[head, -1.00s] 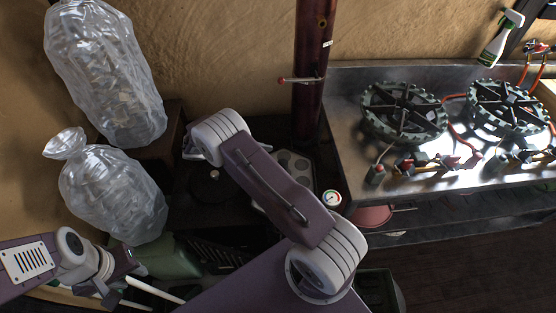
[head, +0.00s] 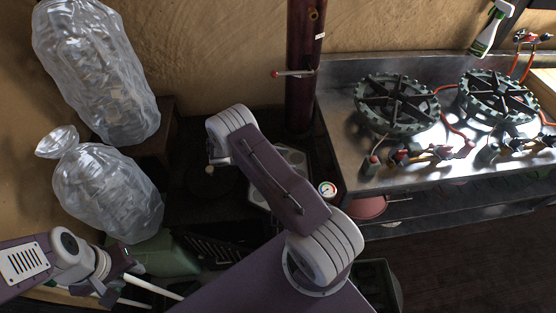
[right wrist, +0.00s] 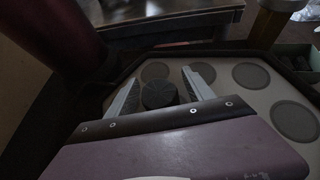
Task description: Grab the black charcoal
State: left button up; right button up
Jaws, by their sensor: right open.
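The black charcoal (right wrist: 158,94) is a dark, short cylinder in the right wrist view, at the pale tray with round spots. My right gripper (right wrist: 161,92) is open, with one finger on each side of the charcoal. I cannot tell whether the fingers touch it. In the head view my right arm hides the right gripper and the charcoal. My left gripper (head: 117,277) is at the lower left of the head view, near the green container, and its jaws are too small to read.
The pale tray (right wrist: 226,104) has several round grey spots. A dark red pipe (head: 302,75) rises behind it. A metal stove counter (head: 345,130) with two burners is at right. Two clear plastic bags (head: 100,70) fill the left. A green container (head: 168,257) sits below them.

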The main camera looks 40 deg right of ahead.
grip_shut()
notch_tip(320, 180, up, 5)
jog(key=shift+s+f+p, duration=0.1)
jog(key=shift+f+p, duration=0.1)
jog(key=shift+p, duration=0.15)
jog(key=s+d+r+p, duration=0.1)
jog(key=s+r, duration=0.5)
jog(key=s, duration=0.5)
jog(key=shift+s+d+r, duration=0.15)
jog(key=shift+s+r, duration=0.05)
